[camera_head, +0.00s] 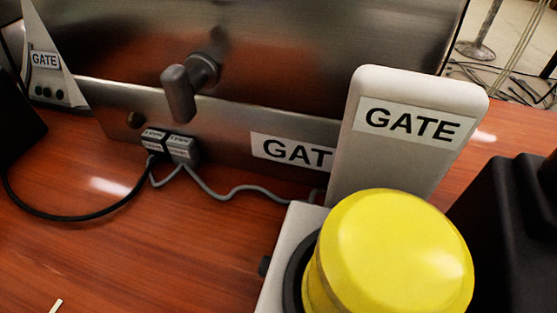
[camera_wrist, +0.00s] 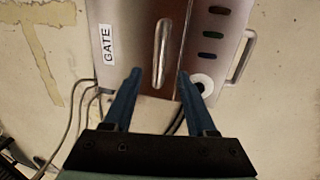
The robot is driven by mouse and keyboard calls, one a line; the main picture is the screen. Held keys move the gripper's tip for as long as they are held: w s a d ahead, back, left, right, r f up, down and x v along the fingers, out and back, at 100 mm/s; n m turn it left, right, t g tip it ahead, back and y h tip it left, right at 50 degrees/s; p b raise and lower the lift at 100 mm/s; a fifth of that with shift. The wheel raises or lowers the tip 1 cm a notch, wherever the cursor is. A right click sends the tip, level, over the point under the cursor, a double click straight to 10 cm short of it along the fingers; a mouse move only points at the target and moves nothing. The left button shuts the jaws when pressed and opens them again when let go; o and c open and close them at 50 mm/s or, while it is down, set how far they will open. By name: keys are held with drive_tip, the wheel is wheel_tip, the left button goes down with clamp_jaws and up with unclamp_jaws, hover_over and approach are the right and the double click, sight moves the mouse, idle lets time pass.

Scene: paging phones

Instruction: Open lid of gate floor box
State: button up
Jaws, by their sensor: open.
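In the wrist view, the gate floor box is a grey metal box on the pale floor, its lid (camera_wrist: 134,45) marked with a GATE label (camera_wrist: 108,44). The lid looks closed. A long silver handle (camera_wrist: 162,52) runs up the lid. My gripper (camera_wrist: 159,73) has its two blue fingers apart, with the handle's lower end showing between the fingertips. Nothing is held. I cannot tell the height of the fingers above the lid or whether they touch the handle. My gripper does not show in the head view.
Cables (camera_wrist: 76,115) lie left. In the head view, a yellow dome (camera_head: 395,255), GATE-labelled panels and a metal case (camera_head: 270,50) crowd the wooden desk (camera_head: 90,205).

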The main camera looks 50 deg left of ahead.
drive_tip(key=f+b, duration=0.2)
drive_tip(key=f, duration=0.1)
drive_tip(key=w+f+b, duration=0.1)
drive_tip(key=f+b, duration=0.1)
drive_tip(key=f, duration=0.1)
drive_tip(key=a+f+b, duration=0.1)
drive_tip(key=f, duration=0.1)
drive_tip(key=shift+w+f+b, duration=0.25)
drive_tip(key=shift+f+b, duration=0.15)
clamp_jaws()
idle(1.0)
